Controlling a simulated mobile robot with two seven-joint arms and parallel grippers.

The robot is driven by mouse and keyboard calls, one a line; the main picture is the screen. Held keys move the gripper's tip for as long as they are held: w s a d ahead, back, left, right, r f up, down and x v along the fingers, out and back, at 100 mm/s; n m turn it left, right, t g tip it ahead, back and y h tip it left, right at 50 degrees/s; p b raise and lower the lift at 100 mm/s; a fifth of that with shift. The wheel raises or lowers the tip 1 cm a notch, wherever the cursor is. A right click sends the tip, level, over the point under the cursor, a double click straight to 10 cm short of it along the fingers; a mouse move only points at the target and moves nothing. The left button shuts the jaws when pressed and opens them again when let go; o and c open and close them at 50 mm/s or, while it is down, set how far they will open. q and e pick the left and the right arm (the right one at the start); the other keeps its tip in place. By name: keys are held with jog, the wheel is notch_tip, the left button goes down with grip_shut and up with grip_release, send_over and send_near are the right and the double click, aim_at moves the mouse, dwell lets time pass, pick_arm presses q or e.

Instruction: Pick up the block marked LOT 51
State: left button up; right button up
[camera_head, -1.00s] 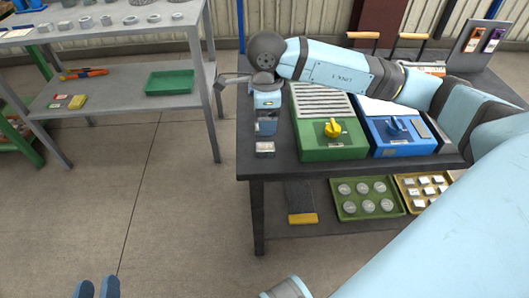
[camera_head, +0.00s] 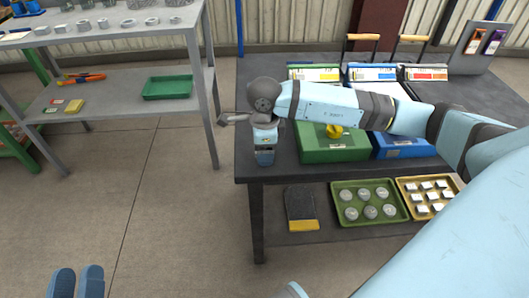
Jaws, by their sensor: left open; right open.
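No LOT 51 marking can be read in this view. The small grey block seen earlier at the table's front left corner is now hidden by my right gripper (camera_head: 264,158). That gripper points down at this corner, with its fingers low over the dark tabletop (camera_head: 246,171). I cannot tell whether the fingers are around the block or above it. My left gripper (camera_head: 77,282) is open and empty at the bottom left, over the floor, with its two blue fingers apart.
A green box (camera_head: 331,152) and a blue box (camera_head: 402,147) stand right of my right gripper, partly behind my arm. Below are a green tray (camera_head: 369,218) of round pieces and a yellow tray (camera_head: 416,214) of pale blocks. A grey shelf (camera_head: 110,93) stands left; open floor lies between.

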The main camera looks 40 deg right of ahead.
jog(key=c, duration=1.1)
jog(key=shift+c, duration=0.6)
jog(key=shift+r, duration=0.2)
